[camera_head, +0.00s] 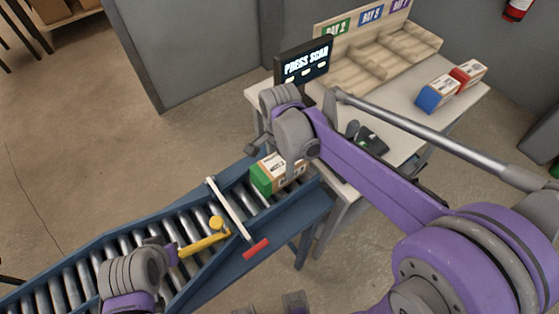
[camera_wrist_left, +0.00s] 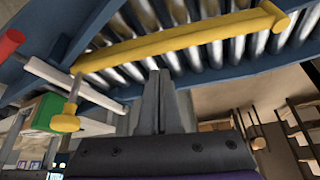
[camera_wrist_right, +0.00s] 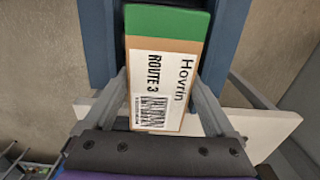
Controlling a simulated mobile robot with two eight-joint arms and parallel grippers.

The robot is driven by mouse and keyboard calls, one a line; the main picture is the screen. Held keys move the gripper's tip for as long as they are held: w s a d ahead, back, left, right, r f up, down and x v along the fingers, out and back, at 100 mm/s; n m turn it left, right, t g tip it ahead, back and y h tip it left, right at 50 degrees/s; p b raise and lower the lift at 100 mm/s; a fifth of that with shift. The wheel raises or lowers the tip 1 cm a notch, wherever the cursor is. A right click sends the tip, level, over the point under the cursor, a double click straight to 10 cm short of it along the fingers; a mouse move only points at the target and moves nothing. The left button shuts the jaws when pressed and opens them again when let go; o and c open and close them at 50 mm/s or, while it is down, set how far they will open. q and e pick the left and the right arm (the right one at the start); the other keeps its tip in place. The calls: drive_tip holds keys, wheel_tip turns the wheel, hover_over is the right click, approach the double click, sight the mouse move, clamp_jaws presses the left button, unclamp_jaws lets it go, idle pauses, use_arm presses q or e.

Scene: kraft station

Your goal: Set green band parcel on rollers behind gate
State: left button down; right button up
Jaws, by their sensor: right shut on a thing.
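The green band parcel (camera_head: 263,180) is a cardboard box with a green end, at the conveyor's right end. Its label reads "Hovrin, ROUTE 3" in the right wrist view (camera_wrist_right: 160,60). My right gripper (camera_wrist_right: 158,80) is shut on it, one finger on each side. Whether its underside touches the rollers (camera_head: 85,278) is hidden. The gate (camera_head: 230,208), a white bar with a red end, lies across the conveyor just left of the parcel. A yellow lever (camera_head: 203,241) extends left from it. My left gripper (camera_wrist_left: 160,85) is shut and empty, beside the lever.
The table (camera_head: 405,140) at the right carries a "PRESS SCAN" screen (camera_head: 305,63), a dark scanner device (camera_head: 366,138), and blue (camera_head: 437,95) and red (camera_head: 467,73) banded parcels. Wooden day bins (camera_head: 385,55) stand behind. The rollers left of the gate carry no parcels.

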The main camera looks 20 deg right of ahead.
drive_tip(key=o, duration=1.5)
wheel_tip(320, 180, up, 11)
drive_tip(key=s+d+f+n+t, duration=0.1)
drive_tip(key=s+f+n, duration=0.2)
drive_tip(key=s+n, duration=0.1)
drive_tip(key=s+d+f+n+t, duration=0.2)
drive_tip(key=s+f+n, duration=0.2)
drive_tip(key=s, duration=0.1)
drive_tip(key=s+d+f+n+t, duration=0.1)
drive_tip(key=s+f+n+t, duration=0.1)
drive_tip(key=s+n, duration=0.3)
drive_tip(key=shift+d+f+p, duration=0.35)
drive_tip(key=shift+d+f, duration=0.05)
drive_tip(key=shift+f, duration=0.3)
drive_tip(key=shift+s+d+f+n+t, duration=0.15)
drive_tip(key=shift+f+n+t, duration=0.15)
drive_tip(key=shift+n, duration=0.2)
